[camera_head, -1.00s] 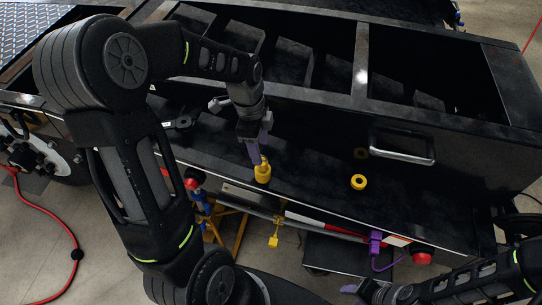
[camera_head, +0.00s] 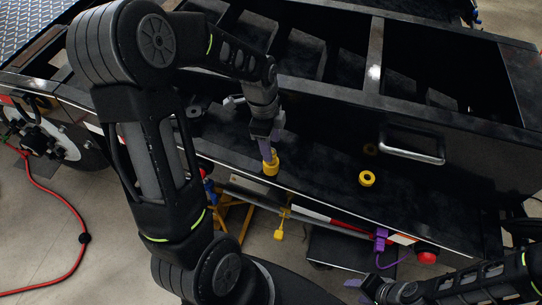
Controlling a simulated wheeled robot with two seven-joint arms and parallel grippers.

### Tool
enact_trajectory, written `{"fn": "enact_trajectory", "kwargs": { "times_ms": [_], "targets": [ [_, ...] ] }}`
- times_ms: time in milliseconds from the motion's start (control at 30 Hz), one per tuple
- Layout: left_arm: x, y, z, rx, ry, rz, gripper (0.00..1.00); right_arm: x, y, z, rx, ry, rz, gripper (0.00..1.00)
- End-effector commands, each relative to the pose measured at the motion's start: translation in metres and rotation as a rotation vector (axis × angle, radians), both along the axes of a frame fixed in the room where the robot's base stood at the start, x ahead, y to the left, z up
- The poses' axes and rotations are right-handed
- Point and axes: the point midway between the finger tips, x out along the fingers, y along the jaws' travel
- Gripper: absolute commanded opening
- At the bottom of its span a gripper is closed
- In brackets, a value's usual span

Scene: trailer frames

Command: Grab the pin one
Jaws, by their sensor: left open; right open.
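A yellow pin-like piece (camera_head: 271,167) stands on the black trailer frame's front ledge. My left gripper (camera_head: 267,153) reaches down from above at its top, with the purple-grey fingers pointing down beside it. The jaws are open, and the fingers partly hide the top of the piece. I cannot tell whether they touch it. A yellow ring (camera_head: 367,178) lies on the same ledge to the right. My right gripper (camera_head: 370,287) is low at the lower right, open and away from both yellow pieces.
The black trailer frame (camera_head: 330,190) has deep open compartments behind the ledge and a metal handle (camera_head: 412,151) on its side. A purple piece (camera_head: 381,240) and a yellow piece (camera_head: 279,232) hang below the front edge. A red hose (camera_head: 65,205) lies on the floor at left.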

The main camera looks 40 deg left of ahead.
Motion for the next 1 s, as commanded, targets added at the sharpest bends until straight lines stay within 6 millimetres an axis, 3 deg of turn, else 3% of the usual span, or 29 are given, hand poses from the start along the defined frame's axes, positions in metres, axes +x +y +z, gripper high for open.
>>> {"fn": "enact_trajectory", "kwargs": {
  "times_ms": [433, 1000],
  "targets": [
    [0.001, -0.004, -0.05, 0.0, 0.003, -0.001, 0.54, -0.001, 0.0, 0.01, -0.002, 0.003, 0.0, 0.45],
    [0.001, -0.004, -0.051, 0.0, 0.0, 0.0, 0.54, -0.001, 0.0, 0.009, -0.002, 0.003, 0.0, 0.45]
  ]
}}
